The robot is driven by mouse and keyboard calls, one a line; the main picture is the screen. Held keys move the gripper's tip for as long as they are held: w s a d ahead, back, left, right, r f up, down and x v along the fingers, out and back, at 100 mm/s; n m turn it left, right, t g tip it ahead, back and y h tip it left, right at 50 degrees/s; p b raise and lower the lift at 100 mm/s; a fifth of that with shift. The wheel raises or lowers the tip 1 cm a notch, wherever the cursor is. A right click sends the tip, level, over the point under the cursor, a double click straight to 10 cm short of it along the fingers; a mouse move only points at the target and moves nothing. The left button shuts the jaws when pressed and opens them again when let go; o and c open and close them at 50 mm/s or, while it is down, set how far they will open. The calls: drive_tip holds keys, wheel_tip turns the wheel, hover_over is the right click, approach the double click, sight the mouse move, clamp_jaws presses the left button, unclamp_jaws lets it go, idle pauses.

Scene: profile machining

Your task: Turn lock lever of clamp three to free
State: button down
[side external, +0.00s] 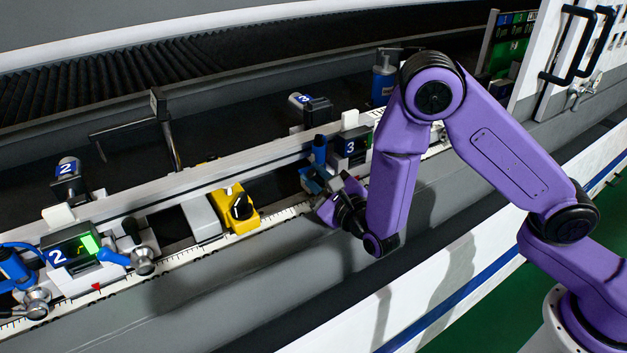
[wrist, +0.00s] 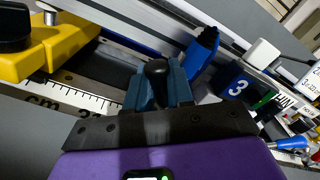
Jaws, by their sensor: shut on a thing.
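Clamp three, a dark block marked with a white 3 on blue (side external: 352,146), sits on the rail in front of my arm. Its label also shows at the right of the wrist view (wrist: 237,87). A blue handle (side external: 319,148) stands up at its left side and also shows in the wrist view (wrist: 204,55). My gripper (side external: 316,177) is at the clamp's left end. In the wrist view its teal fingers (wrist: 157,84) are shut on a black-knobbed lever (wrist: 155,69), left of the blue handle. The lever's lower part is hidden by the fingers.
A yellow block with a black knob (side external: 236,209) stands left of my gripper on the rail. Clamp two (side external: 70,250) is farther left, with a blue handle. A scale strip (side external: 185,257) runs along the front edge. The grey front surface is clear.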

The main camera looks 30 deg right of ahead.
sight(318, 159)
drive_tip(key=m, duration=0.1)
drive_tip(key=d+r+m, duration=0.1)
drive_tip(key=shift+d+m, duration=0.2)
drive_tip(key=shift+m, duration=0.2)
drive_tip(key=m, duration=0.1)
drive_tip(key=d+m, duration=0.1)
drive_tip(key=shift+d+r+m, duration=0.15)
drive_tip(key=shift+d+m, duration=0.1)
drive_tip(key=shift+m, duration=0.15)
drive_tip(key=d+m, duration=0.2)
drive_tip(key=m, duration=0.1)
drive_tip(key=shift+s+d+f+m, duration=0.1)
drive_tip(key=shift+d+m, duration=0.25)
drive_tip(key=shift+m, duration=0.35)
drive_tip(key=shift+d+f+m, duration=0.1)
drive_tip(key=shift+d+m, duration=0.2)
drive_tip(key=shift+m, duration=0.4)
drive_tip(key=c, duration=1.1)
unclamp_jaws()
